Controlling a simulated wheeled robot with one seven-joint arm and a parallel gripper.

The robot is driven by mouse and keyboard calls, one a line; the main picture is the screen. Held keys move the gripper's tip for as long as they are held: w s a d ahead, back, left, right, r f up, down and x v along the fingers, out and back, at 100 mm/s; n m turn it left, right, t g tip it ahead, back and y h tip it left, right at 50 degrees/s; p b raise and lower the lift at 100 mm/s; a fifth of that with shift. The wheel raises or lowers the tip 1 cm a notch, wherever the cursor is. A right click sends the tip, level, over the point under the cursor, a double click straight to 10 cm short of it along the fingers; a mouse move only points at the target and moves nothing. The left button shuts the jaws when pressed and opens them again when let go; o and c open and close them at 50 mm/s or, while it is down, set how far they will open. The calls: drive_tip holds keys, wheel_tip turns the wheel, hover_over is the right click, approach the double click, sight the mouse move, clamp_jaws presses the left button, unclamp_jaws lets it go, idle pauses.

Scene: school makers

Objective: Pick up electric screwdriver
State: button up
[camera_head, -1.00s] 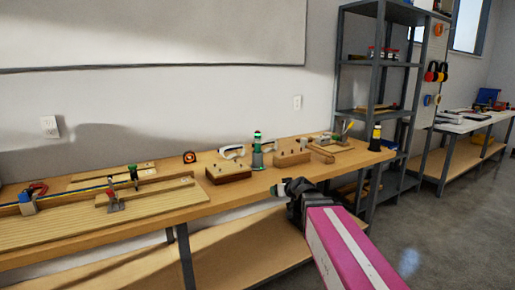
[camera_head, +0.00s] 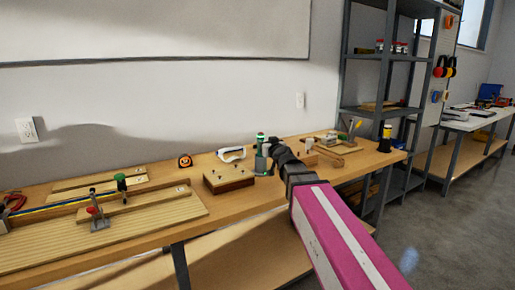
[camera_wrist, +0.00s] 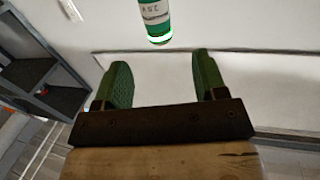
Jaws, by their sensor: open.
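A green cylinder with a white label stands upright on the bench (camera_head: 262,150). It also shows at the top edge of the wrist view (camera_wrist: 154,18), partly cut off. It may be the electric screwdriver, but I cannot tell for sure. My gripper (camera_wrist: 162,62) is open and empty, with two green finger pads. The cylinder shows beyond the gap between the fingers, apart from them. In the head view my gripper end (camera_head: 278,150) is just right of the cylinder.
The wooden bench (camera_head: 150,238) holds a brown block (camera_head: 228,180), safety glasses (camera_head: 231,154), a tape measure (camera_head: 185,161) and clamped boards. A grey metal shelf (camera_head: 345,85) stands behind its right end. Open floor lies to the right.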

sight(260, 135)
drive_tip(key=x, duration=1.1)
drive_tip(key=shift+w+r, duration=0.25)
drive_tip(key=shift+w, duration=0.05)
clamp_jaws()
